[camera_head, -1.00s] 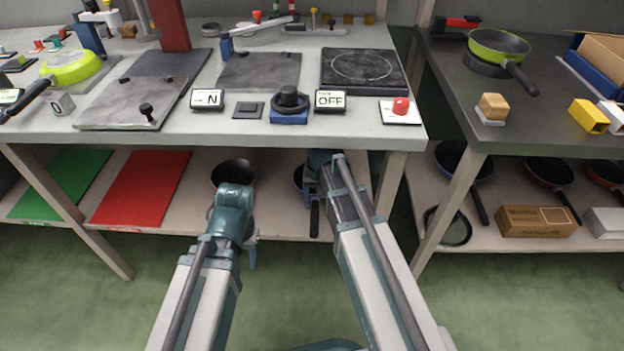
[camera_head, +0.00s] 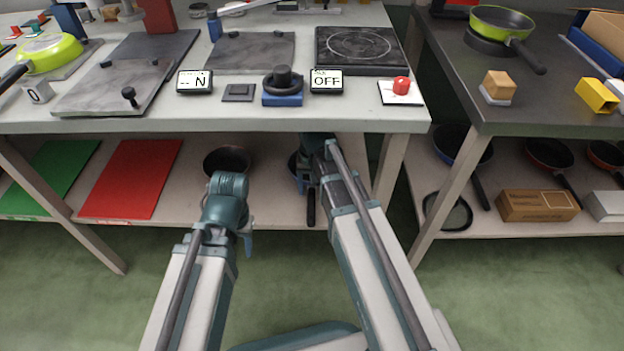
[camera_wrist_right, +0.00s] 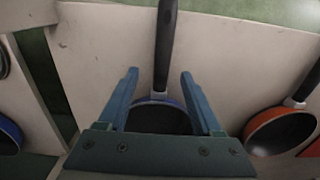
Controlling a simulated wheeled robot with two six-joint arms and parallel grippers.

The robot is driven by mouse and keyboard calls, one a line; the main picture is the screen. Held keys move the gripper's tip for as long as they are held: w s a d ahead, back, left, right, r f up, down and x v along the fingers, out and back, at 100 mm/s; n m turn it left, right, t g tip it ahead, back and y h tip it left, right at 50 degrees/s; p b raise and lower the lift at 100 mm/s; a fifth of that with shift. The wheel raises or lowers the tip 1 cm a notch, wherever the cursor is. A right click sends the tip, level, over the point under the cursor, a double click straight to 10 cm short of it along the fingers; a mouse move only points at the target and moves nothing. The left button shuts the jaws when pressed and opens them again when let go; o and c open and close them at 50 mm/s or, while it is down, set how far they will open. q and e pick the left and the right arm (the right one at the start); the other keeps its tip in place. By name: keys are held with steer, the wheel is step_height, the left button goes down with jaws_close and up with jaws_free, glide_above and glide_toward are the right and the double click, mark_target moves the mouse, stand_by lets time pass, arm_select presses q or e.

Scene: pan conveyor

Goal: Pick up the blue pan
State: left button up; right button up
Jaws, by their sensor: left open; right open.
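The blue pan is on the lower shelf under the middle table. Its blue rim (camera_head: 293,163) shows beside my right gripper (camera_head: 309,178) in the head view, and its black handle (camera_head: 311,207) points toward me. In the right wrist view, the blue pan (camera_wrist_right: 158,119) lies below my open right gripper (camera_wrist_right: 159,75), with its handle passing between the two fingers. The fingers appear apart from the handle; exact height is unclear. My left gripper (camera_head: 247,240) is in front of the shelf, empty, its jaws hardly visible.
A dark red-sided pan (camera_head: 228,160) sits left of the blue pan. Red (camera_head: 132,180) and green (camera_head: 50,178) mats lie farther left. Another blue pan (camera_head: 452,142) is on the right table's shelf. The tabletop edge (camera_head: 230,126) overhangs my right gripper.

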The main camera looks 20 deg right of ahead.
mark_target(312, 198)
steer(key=f+b, duration=0.4)
steer(key=f, duration=0.1)
steer(key=shift+w+b, duration=0.3)
steer(key=shift+r, duration=0.1)
jaws_close()
stand_by(1.0)
